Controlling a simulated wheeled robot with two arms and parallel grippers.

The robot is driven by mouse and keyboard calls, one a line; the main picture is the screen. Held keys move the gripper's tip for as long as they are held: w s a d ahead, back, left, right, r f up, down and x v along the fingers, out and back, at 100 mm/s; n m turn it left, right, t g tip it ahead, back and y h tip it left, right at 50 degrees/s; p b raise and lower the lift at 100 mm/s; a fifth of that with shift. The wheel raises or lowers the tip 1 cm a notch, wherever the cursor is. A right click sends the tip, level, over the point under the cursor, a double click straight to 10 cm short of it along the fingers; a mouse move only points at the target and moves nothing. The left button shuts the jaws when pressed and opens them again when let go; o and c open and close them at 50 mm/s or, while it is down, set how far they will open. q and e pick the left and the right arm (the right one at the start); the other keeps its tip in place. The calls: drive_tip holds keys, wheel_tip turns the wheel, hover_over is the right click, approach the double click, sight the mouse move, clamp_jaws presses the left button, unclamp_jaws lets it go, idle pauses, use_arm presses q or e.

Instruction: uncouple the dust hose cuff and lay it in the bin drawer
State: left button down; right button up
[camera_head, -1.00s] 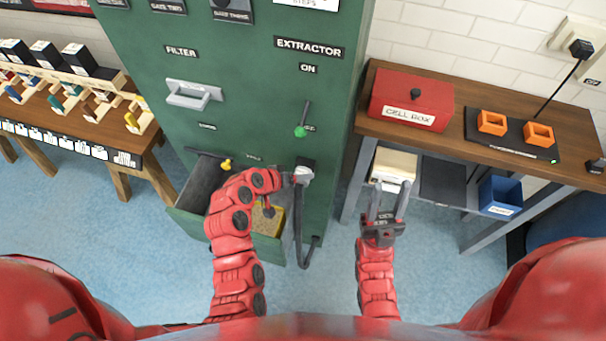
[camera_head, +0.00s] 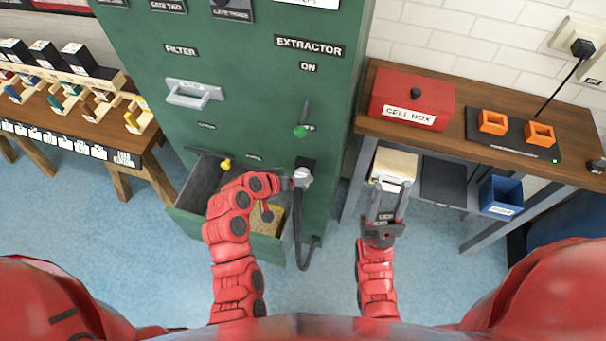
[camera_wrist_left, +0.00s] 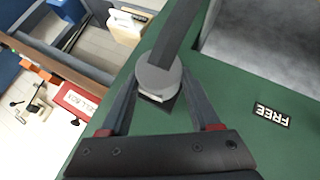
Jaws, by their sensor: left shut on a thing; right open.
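The dust hose cuff (camera_head: 302,176) is a light grey round piece on the front of the green extractor cabinet, with the dark hose (camera_head: 299,225) hanging below it. My left gripper (camera_head: 292,181) is shut on the cuff. In the left wrist view the cuff (camera_wrist_left: 158,75) sits between the two fingers of my left gripper (camera_wrist_left: 155,88). The bin drawer (camera_head: 190,214) stands open at the cabinet's lower left, partly hidden by my left arm. My right gripper (camera_head: 389,200) is open and empty, in front of the right bench.
A yellowish block-like thing (camera_head: 268,219) and a small yellow knob (camera_head: 226,164) show at the drawer. A green-tipped lever (camera_head: 301,131) is above the cuff. A red cell box (camera_head: 411,100) stands on the right bench, with a blue bin (camera_head: 501,195) below. Floor between is clear.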

sight(299, 188)
use_arm(q)
drive_tip(key=shift+s, duration=0.1)
drive_tip(key=shift+s+a+b, duration=0.2)
drive_tip(key=shift+s, duration=0.35)
drive_tip(key=shift+s+a+b, duration=0.2)
drive_tip(key=shift+s, duration=0.35)
drive_tip(key=shift+s+a, duration=0.15)
drive_tip(key=shift+s, duration=0.15)
